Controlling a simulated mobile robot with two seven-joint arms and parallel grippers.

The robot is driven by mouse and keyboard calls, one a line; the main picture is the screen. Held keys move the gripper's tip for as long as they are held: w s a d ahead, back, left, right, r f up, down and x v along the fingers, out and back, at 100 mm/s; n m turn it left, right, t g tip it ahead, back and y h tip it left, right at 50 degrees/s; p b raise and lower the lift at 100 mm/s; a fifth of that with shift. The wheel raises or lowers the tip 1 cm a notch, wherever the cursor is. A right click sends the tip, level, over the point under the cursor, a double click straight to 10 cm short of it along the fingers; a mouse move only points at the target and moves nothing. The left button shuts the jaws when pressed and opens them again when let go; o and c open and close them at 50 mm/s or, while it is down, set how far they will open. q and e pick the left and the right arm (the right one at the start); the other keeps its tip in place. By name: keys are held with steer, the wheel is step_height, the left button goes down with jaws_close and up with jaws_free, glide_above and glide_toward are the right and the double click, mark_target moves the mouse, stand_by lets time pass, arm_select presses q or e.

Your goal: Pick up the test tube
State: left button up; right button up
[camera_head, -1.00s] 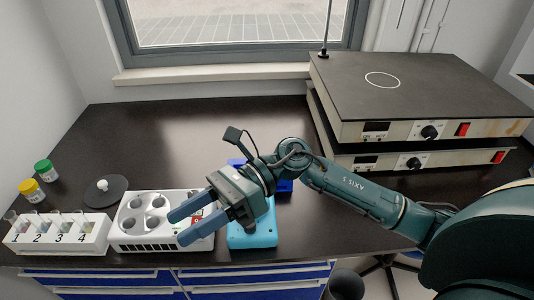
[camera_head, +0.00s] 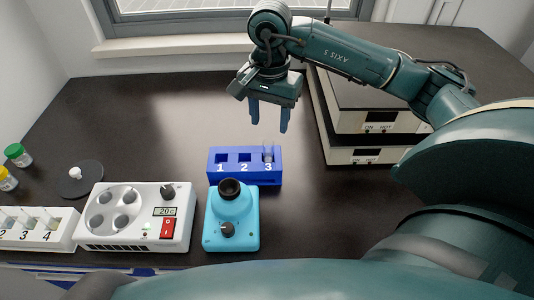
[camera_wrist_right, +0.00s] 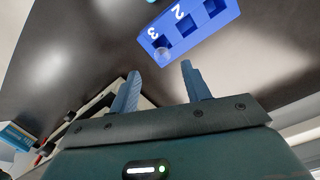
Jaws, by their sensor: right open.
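A clear test tube (camera_head: 268,153) stands in slot 3 of the blue rack (camera_head: 245,178), whose slots are marked 1, 2 and 3. Slots 1 and 2 look empty. In the right wrist view the test tube (camera_wrist_right: 164,52) shows as a pale round top at the rack's slot 3, beyond the fingertips. My right gripper (camera_head: 269,127) is open and empty. Its fingers point down above and behind the rack, apart from the tube. In the wrist view my right gripper (camera_wrist_right: 160,68) has a wide gap between its fingers. My left gripper is not in view.
A turquoise vortex mixer (camera_head: 232,215) stands in front of the rack. A white centrifuge (camera_head: 135,215) and a white numbered rack with several tubes (camera_head: 38,229) are to the left. Stacked hot plates (camera_head: 370,145) are to the right. The table behind the rack is clear.

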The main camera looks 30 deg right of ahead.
mark_target(268, 143)
steer(key=f, duration=0.5)
steer(key=f+p, duration=0.1)
steer(key=f, duration=0.3)
steer(key=shift+w+f, duration=0.2)
steer(key=shift+f, duration=0.15)
jaws_close()
